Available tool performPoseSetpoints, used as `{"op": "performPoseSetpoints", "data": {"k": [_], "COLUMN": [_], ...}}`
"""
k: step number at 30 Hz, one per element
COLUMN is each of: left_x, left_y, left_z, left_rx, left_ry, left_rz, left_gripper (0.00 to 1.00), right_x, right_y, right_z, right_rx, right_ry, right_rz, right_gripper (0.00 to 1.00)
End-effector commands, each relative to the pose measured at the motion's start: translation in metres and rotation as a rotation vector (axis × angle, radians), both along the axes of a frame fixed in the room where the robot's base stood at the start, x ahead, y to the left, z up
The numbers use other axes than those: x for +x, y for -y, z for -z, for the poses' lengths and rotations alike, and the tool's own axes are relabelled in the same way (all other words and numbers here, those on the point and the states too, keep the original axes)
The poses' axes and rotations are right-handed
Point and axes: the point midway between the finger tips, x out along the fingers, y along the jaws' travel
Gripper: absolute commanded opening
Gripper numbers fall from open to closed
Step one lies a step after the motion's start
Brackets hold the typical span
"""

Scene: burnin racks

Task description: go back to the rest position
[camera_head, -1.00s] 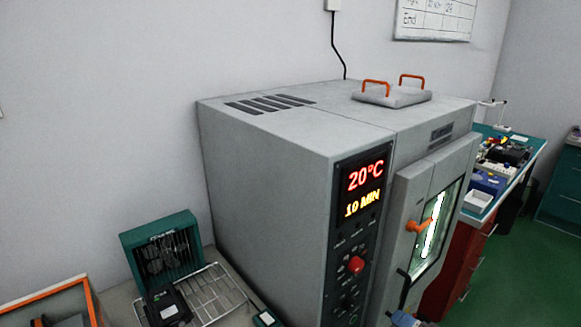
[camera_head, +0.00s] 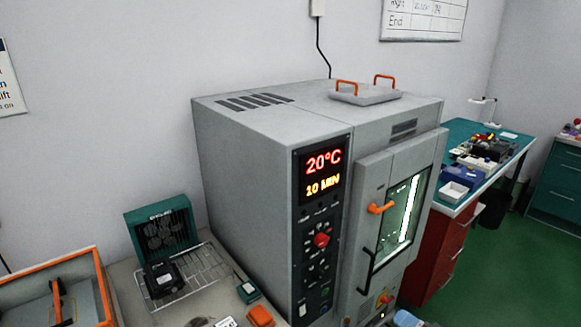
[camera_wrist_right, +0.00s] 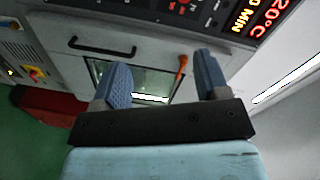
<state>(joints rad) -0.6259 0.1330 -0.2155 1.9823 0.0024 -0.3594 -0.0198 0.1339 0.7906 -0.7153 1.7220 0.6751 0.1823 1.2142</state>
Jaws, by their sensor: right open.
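My right gripper (camera_wrist_right: 165,85) shows in the right wrist view with its two blue fingers apart and nothing between them. Beyond the fingers is the front of the grey oven (camera_head: 255,165), with its shut door (camera_head: 375,225), dark handle and orange latch (camera_head: 380,208). The oven display (camera_head: 322,175) reads 20°C and 10 MIN. In the head view, a small blue-grey part at the bottom edge below the oven door may be mine. My left gripper is not in either view.
Left of the oven, a wire rack (camera_head: 190,275) holds a black device (camera_head: 163,280) beside a green fan unit (camera_head: 162,232). An orange-edged box (camera_head: 100,285) stands at far left. A teal-topped bench (camera_head: 470,135) is behind right. Green floor (camera_head: 490,270) is clear at right.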

Motion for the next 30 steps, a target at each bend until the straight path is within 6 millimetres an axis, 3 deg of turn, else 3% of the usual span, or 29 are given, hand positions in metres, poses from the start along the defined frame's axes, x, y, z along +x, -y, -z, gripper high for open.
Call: {"op": "performPoseSetpoints", "data": {"k": [1, 3, 8, 13, 17, 21, 25, 30], "left_x": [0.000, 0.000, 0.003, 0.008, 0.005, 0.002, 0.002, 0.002], "left_y": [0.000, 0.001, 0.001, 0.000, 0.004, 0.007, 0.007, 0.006], "left_z": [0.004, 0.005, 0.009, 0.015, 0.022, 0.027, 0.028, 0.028], "left_rx": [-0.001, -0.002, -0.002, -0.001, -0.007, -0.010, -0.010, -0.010], "left_ry": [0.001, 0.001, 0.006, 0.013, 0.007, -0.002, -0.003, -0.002], "left_rz": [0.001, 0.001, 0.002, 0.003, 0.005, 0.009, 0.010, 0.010], "left_gripper": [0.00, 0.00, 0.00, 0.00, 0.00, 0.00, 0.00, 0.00], "right_x": [-0.017, -0.031, -0.068, -0.120, -0.166, -0.204, -0.224, -0.229], "right_y": [-0.020, -0.036, -0.068, -0.092, -0.093, -0.081, -0.073, -0.070], "right_z": [0.017, 0.028, 0.055, 0.089, 0.116, 0.137, 0.147, 0.148], "right_rx": [-0.028, -0.095, -0.273, -0.547, -0.819, -1.054, -1.172, -1.206], "right_ry": [0.002, 0.029, 0.092, 0.143, 0.147, 0.116, 0.092, 0.088], "right_rz": [-0.011, -0.017, -0.021, -0.010, -0.011, -0.041, -0.070, -0.081], "right_gripper": [0.68, 0.68, 0.68, 0.68, 0.68, 0.68, 0.68, 0.68]}}
